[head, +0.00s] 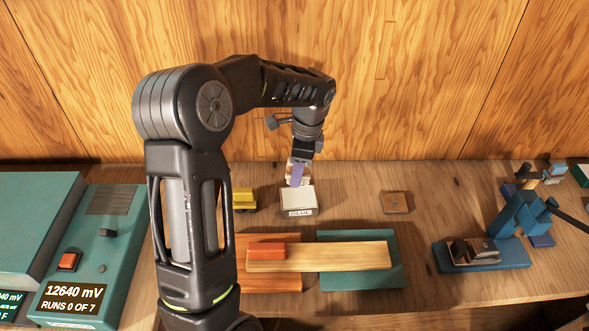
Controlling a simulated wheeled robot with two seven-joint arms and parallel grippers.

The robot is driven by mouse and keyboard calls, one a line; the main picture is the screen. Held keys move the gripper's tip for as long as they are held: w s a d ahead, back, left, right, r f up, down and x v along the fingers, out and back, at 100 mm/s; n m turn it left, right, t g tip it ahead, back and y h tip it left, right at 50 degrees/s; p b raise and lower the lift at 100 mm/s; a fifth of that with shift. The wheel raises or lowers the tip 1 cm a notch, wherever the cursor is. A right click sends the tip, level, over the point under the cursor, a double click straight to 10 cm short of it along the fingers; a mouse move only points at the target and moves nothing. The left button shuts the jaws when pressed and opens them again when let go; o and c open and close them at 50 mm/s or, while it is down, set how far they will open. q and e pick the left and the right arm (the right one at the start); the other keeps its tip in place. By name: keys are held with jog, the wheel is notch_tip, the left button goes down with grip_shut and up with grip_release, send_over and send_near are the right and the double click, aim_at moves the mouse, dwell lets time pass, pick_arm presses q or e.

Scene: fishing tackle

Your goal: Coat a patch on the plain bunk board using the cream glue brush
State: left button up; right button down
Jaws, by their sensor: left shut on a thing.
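My left arm reaches across the bench, and its gripper (299,167) points down just behind and over the glue pot. The gripper is shut on a small brush (297,174), with cream and lavender parts showing. Its lower end is at the back edge of the pale glue pot (299,200), which is labelled GLUE. I cannot tell whether its tip touches glue. The pale wooden board (345,256), which looks like the plain bunk board, lies flat in front of the pot. My right gripper is not in view.
The board lies across an orange-brown board (268,282) and a teal mat (360,279), with a red block (266,250) at its left end. A yellow block (244,199) and brown square (396,202) flank the pot. A blue vise-like fixture (525,215) stands right; a teal meter box (100,250) left.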

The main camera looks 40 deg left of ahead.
pick_arm(q)
jog(key=shift+w+d, duration=0.2)
jog(key=shift+a, duration=0.1)
jog(key=shift+s, duration=0.15)
jog(key=b, duration=0.4)
send_over(295, 197)
jog(key=f, duration=0.5)
jog(key=shift+w+d, duration=0.2)
jog(key=shift+d, duration=0.05)
jog(key=shift+f+b, duration=0.3)
jog(key=shift+f, duration=0.2)
jog(key=shift+f+b, duration=0.3)
jog(key=shift+f, duration=0.2)
dwell(1.3)
